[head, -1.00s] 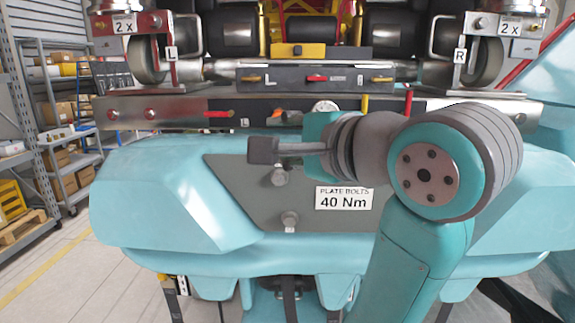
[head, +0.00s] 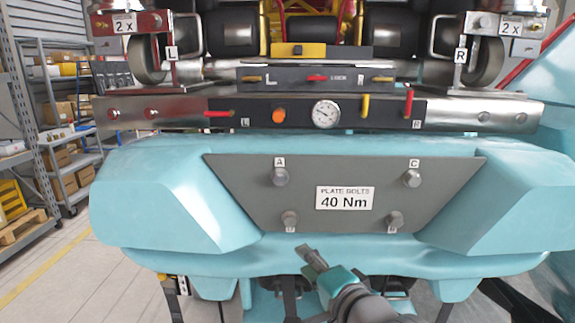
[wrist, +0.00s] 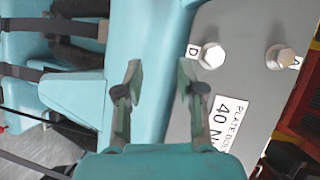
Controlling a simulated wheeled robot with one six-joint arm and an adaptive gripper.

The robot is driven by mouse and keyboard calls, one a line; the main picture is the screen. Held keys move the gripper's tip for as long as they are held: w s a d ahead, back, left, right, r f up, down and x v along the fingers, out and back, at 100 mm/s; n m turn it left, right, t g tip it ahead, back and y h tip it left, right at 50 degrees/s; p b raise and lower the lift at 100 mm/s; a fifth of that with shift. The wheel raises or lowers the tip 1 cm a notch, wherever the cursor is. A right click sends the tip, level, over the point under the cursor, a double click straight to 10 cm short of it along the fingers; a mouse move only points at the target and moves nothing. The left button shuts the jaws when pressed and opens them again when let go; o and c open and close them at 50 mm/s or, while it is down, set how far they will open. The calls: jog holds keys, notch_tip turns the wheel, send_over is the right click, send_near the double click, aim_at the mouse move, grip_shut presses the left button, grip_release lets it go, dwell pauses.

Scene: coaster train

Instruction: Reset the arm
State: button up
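My gripper (head: 308,254) shows at the bottom middle of the head view, in front of the lower part of the turquoise train nose (head: 215,250) and below the grey plate (head: 345,165). In the wrist view my gripper (wrist: 160,80) has its two fingers apart with nothing between them. My arm (head: 365,305) is folded low and mostly out of the head view. The wrist view also shows the grey plate, turned on its side, with two bolts (wrist: 212,55) (wrist: 281,57) labelled D and A.
The plate bears several bolts, including A (head: 280,177) and C (head: 412,178), and a 40 Nm label (head: 345,198). Above it a dark panel (head: 380,119) carries a gauge (head: 326,114), an orange button (head: 279,115) and levers. Shelving (head: 50,110) stands at left beside open floor (head: 50,275).

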jog(key=s+d+f+n+h, duration=0.2)
jog(key=s+d+f, duration=0.3)
jog(key=s+f, duration=0.5)
jog(key=s+d+f+n+h, duration=0.1)
jog(key=s+d+f+h, duration=0.35)
jog(key=f, duration=1.05)
jog(key=s+d+f+n, duration=0.1)
jog(key=s+n, duration=0.3)
jog(key=s, duration=1.1)
jog(key=s+d+f+n, duration=0.1)
jog(key=s+d+n, duration=0.2)
jog(key=s, duration=1.2)
jog(key=shift+d+n+h, duration=0.35)
jog(key=shift+d+n, duration=0.05)
jog(key=shift+d, duration=0.1)
